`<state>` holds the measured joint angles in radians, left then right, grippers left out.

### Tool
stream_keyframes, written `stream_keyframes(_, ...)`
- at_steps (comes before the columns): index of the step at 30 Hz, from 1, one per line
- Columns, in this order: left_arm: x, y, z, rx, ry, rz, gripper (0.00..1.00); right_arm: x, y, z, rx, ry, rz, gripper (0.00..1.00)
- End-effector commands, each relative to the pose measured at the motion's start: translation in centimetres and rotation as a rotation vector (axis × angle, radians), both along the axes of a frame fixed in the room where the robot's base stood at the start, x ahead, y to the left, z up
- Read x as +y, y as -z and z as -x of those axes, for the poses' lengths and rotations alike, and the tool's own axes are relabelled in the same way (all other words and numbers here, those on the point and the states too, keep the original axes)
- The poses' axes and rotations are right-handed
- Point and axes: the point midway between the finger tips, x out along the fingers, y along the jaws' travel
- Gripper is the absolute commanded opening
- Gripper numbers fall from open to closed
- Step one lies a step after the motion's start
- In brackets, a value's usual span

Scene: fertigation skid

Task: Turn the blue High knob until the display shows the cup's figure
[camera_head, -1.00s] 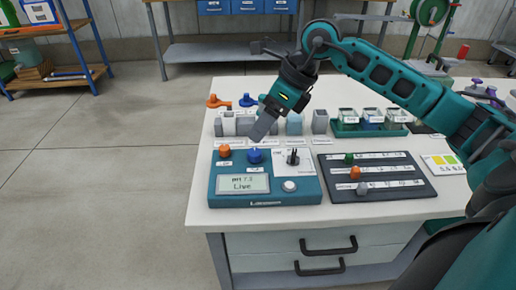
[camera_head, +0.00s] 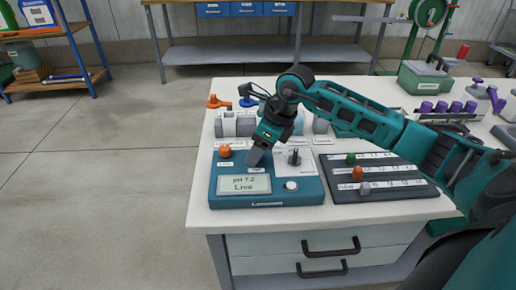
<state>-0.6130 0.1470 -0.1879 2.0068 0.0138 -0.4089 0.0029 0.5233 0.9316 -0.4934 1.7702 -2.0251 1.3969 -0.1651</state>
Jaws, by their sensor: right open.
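The teal control box (camera_head: 292,199) sits at the front left of the white table. Its display (camera_head: 244,184) reads "pH 7.2" and "Live". An orange knob (camera_head: 225,151) shows at its upper left. My right gripper (camera_head: 255,157) points down over the place of the blue High knob and hides it. The gripper is open; I cannot tell whether its fingers are around the knob or touch it. My right arm mostly hides the green tray (camera_head: 341,131) of labelled cups. I cannot read their figures. My left gripper is not in view.
A black toggle (camera_head: 295,157) and a white round button (camera_head: 291,186) are close by on the box. A dark slider board (camera_head: 385,190) lies to its right. Grey holders (camera_head: 235,124) and an orange valve handle (camera_head: 218,102) stand behind.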

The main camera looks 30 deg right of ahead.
Motion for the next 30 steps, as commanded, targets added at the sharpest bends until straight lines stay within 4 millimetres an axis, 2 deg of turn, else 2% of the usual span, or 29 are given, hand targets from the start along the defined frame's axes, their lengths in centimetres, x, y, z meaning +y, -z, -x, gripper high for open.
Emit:
stream_keyframes(10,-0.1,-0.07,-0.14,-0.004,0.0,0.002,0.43,0.1,0.39,-0.14,0.0,0.0,0.0,0.64)
stream_keyframes(27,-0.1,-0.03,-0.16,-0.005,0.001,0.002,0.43,0.09,0.33,-0.14,-0.001,0.0,0.0,0.09)
stream_keyframes(30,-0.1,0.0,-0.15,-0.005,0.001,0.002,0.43,0.08,0.33,-0.14,-0.001,-0.001,0.0,0.09)
